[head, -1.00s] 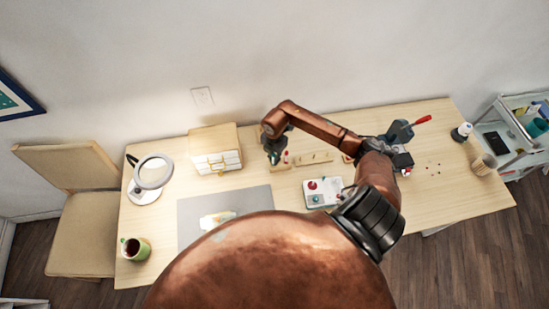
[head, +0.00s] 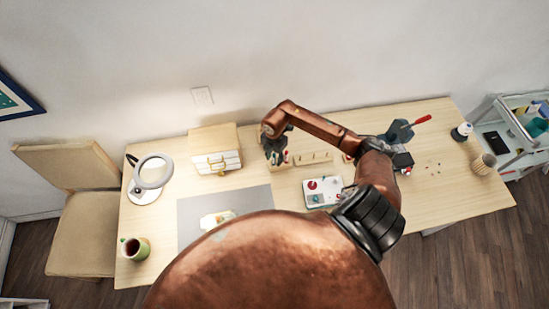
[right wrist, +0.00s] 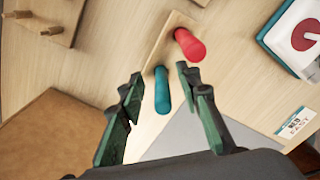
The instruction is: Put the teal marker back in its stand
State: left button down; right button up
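The teal marker (right wrist: 162,92) stands between the fingers of my right gripper (right wrist: 160,73) in the right wrist view. Its far end meets the end of the wooden stand (right wrist: 163,42), and it appears upright in the stand. The fingers are spread, with a visible gap on each side of the marker. A red marker (right wrist: 190,46) stands in the same stand. In the head view my right gripper (head: 274,151) is low over the stand (head: 280,167) and hides most of the teal marker. My left gripper is not in view.
A small wooden drawer box (head: 214,150) stands left of the gripper. A white tray (head: 323,192) with a red round piece and a grey mat (head: 190,212) lie nearer. A pegged wooden rack (head: 314,158) is just right of the stand.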

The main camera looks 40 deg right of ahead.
notch_tip(320, 180, up, 12)
jog(key=shift+r, duration=0.1)
dwell(0.5)
jog(key=shift+s, duration=0.1)
dwell(0.4)
